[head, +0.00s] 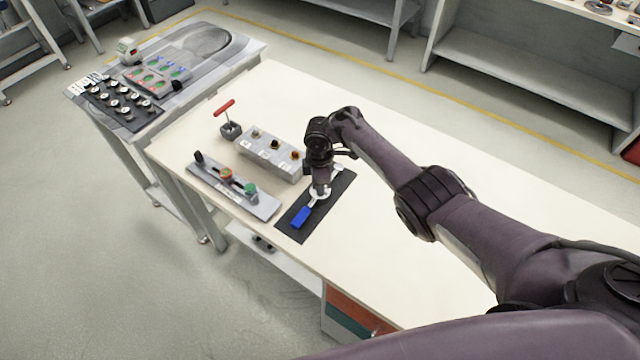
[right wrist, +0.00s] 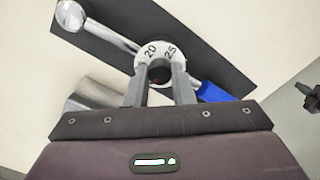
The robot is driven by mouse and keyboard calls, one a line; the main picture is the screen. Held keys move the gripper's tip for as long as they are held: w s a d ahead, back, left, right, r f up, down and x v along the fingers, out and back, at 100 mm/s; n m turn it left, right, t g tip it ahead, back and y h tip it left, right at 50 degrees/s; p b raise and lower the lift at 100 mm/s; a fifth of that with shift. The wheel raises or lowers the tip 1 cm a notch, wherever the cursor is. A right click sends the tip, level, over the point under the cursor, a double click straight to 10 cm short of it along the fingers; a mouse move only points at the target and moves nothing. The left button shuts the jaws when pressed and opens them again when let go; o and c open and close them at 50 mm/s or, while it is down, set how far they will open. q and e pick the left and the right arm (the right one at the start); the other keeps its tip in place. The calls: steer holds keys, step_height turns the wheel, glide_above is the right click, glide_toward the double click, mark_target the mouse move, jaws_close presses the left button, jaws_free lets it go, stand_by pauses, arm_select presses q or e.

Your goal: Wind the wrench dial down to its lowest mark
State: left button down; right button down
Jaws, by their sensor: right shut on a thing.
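The wrench lies on a black mat (head: 289,225), with its blue handle (head: 300,217) toward the table's front edge. In the right wrist view its silver shaft and round head (right wrist: 70,15) point up and left, and the blue handle (right wrist: 213,92) shows at right. The white dial (right wrist: 150,50) sits midway on the wrench; marks 20 and 25 are readable, the rest are hidden. My right gripper (right wrist: 160,78) points down from above and is shut on the dial, one finger on each side of its dark centre. My left gripper is not in view.
A grey block with several knobs (head: 270,152) stands just left of my right gripper. A slider rail (head: 232,187) and a red T-handle (head: 226,108) are further left. A second table with panels (head: 150,75) is at upper left. The white tabletop behind is clear.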

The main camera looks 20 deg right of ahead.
steer(key=shift+n, duration=0.5)
steer(key=c, duration=1.2)
jaws_free()
steer(key=shift+c, duration=0.2)
step_height(320, 180, up, 8)
steer(key=shift+f+p, duration=0.1)
steer(key=shift+p, duration=0.7)
